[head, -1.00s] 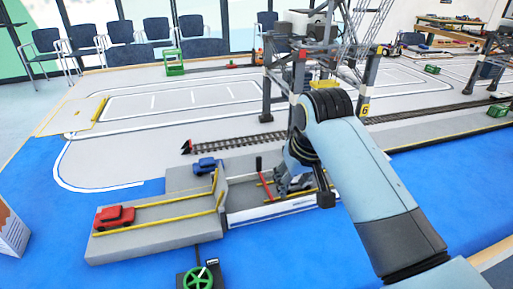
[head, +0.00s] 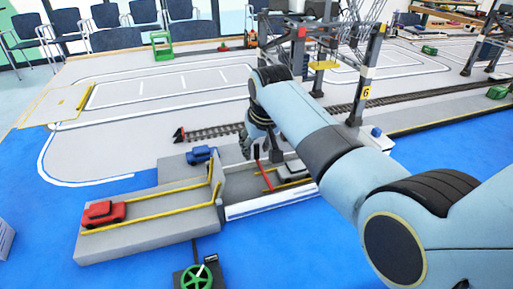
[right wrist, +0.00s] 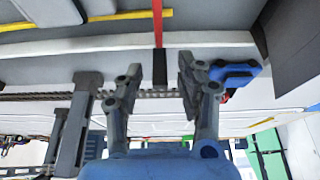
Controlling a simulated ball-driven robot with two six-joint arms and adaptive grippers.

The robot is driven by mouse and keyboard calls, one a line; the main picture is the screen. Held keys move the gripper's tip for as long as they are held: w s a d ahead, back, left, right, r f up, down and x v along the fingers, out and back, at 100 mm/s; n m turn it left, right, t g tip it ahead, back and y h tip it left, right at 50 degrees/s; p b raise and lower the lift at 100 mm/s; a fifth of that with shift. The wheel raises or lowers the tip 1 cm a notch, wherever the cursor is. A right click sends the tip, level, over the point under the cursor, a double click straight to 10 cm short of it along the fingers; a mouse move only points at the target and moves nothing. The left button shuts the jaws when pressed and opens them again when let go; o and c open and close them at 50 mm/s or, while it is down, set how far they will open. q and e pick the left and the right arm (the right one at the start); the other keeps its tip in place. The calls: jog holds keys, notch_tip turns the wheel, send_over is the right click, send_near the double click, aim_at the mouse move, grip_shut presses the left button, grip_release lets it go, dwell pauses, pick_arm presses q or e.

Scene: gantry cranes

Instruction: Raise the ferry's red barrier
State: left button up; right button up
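The ferry (head: 275,206) is a grey deck with a white side, docked at the ramp. Its red barrier (head: 265,176) runs across the deck near the ramp end, with a black end block (head: 256,152) at the far side. The barrier also shows in the right wrist view (right wrist: 158,22), where its black block (right wrist: 160,68) sits between my right gripper's fingers. My right gripper (right wrist: 162,78) is open, with a finger on each side of the block; I cannot tell whether either touches it. The head view shows it small and partly hidden (head: 252,146). My left gripper is out of view.
A white car (head: 292,170) stands on the ferry. A red car (head: 103,213) stands on the yellow-railed ramp (head: 150,235), and a blue car (head: 201,155) behind it. A green handwheel (head: 197,278) is in front. Crane legs (head: 358,95) rise at the right.

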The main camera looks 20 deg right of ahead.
jog(key=shift+w+f, duration=0.1)
jog(key=shift+f, duration=0.05)
grip_shut()
dwell(0.4)
